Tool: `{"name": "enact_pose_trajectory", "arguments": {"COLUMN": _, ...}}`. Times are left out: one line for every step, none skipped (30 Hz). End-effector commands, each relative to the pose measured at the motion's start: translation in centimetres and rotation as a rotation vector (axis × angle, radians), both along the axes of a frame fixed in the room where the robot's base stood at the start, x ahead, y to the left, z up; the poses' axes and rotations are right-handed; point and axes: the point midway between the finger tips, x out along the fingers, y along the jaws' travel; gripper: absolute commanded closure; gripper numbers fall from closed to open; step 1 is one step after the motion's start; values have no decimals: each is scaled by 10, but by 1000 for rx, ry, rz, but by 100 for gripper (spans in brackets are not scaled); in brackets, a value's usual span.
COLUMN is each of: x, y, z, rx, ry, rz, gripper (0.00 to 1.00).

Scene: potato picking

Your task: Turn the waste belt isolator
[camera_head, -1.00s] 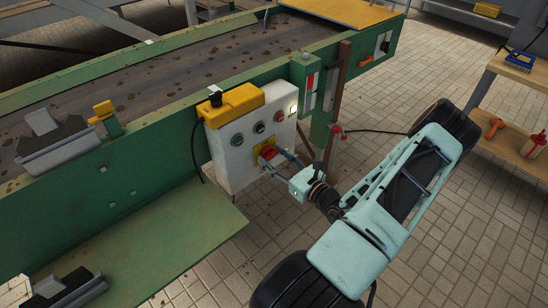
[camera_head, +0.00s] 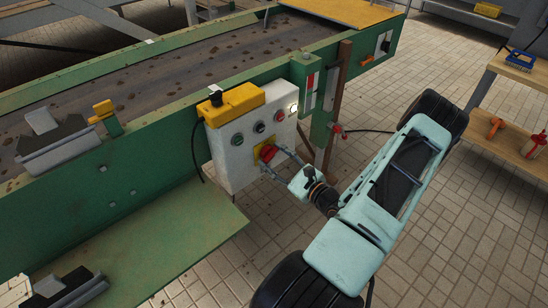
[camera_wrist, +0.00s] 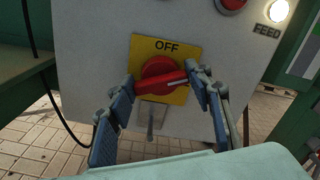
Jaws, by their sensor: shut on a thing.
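The isolator is a red rotary switch (camera_wrist: 158,68) on a yellow plate (camera_wrist: 183,42) marked OFF at the top. It is on the front of a white control box (camera_head: 228,150) and also shows in the head view (camera_head: 267,152). Its red handle bar lies nearly level, right end slightly higher, with a pale line on it. My gripper (camera_wrist: 162,87) is shut on the handle, one blue-padded finger at each end. In the head view my gripper (camera_head: 279,163) reaches the box from the lower right. A metal hasp hangs below the knob.
A lit FEED lamp (camera_wrist: 278,11) and a red button (camera_wrist: 231,3) are above right of the switch. The box hangs on a green conveyor (camera_head: 150,195) with a dirty belt. A wooden shelf unit (camera_head: 505,130) stands at the right. Tiled floor is open below.

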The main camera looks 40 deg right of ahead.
Motion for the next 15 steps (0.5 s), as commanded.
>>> {"name": "enact_pose_trajectory", "arguments": {"x": 0, "y": 0, "z": -2, "rx": -43, "ry": -1, "rz": 0, "gripper": 78}}
{"name": "enact_pose_trajectory", "arguments": {"x": 0, "y": 0, "z": -2, "rx": -72, "ry": -3, "rz": 0, "gripper": 78}}
{"name": "enact_pose_trajectory", "arguments": {"x": 0, "y": 0, "z": -2, "rx": -110, "ry": -6, "rz": 0, "gripper": 78}}
{"name": "enact_pose_trajectory", "arguments": {"x": 0, "y": 0, "z": -2, "rx": -139, "ry": -9, "rz": 0, "gripper": 78}}
{"name": "enact_pose_trajectory", "arguments": {"x": 0, "y": 0, "z": -2, "rx": -168, "ry": -12, "rz": -1, "gripper": 78}}
{"name": "enact_pose_trajectory", "arguments": {"x": 0, "y": 0, "z": -2, "rx": -205, "ry": -15, "rz": 0, "gripper": 78}}
{"name": "enact_pose_trajectory", "arguments": {"x": 0, "y": 1, "z": -2, "rx": -234, "ry": -17, "rz": 1, "gripper": 78}}
{"name": "enact_pose_trajectory", "arguments": {"x": 0, "y": 1, "z": -3, "rx": -262, "ry": -19, "rz": 1, "gripper": 78}}
{"name": "enact_pose_trajectory", "arguments": {"x": 0, "y": 1, "z": -3, "rx": -299, "ry": -22, "rz": 1, "gripper": 78}}
{"name": "enact_pose_trajectory", "arguments": {"x": 0, "y": 1, "z": -3, "rx": -328, "ry": -25, "rz": 0, "gripper": 78}}
{"name": "enact_pose_trajectory", "arguments": {"x": 0, "y": 1, "z": -3, "rx": -357, "ry": -27, "rz": 0, "gripper": 78}}
{"name": "enact_pose_trajectory", "arguments": {"x": 0, "y": 1, "z": -3, "rx": -395, "ry": -29, "rz": 0, "gripper": 78}}
{"name": "enact_pose_trajectory", "arguments": {"x": 0, "y": 1, "z": -3, "rx": -423, "ry": -31, "rz": 0, "gripper": 78}}
{"name": "enact_pose_trajectory", "arguments": {"x": 0, "y": 1, "z": -4, "rx": -452, "ry": -33, "rz": 0, "gripper": 78}}
{"name": "enact_pose_trajectory", "arguments": {"x": 0, "y": 1, "z": -4, "rx": -490, "ry": -36, "rz": 1, "gripper": 78}}
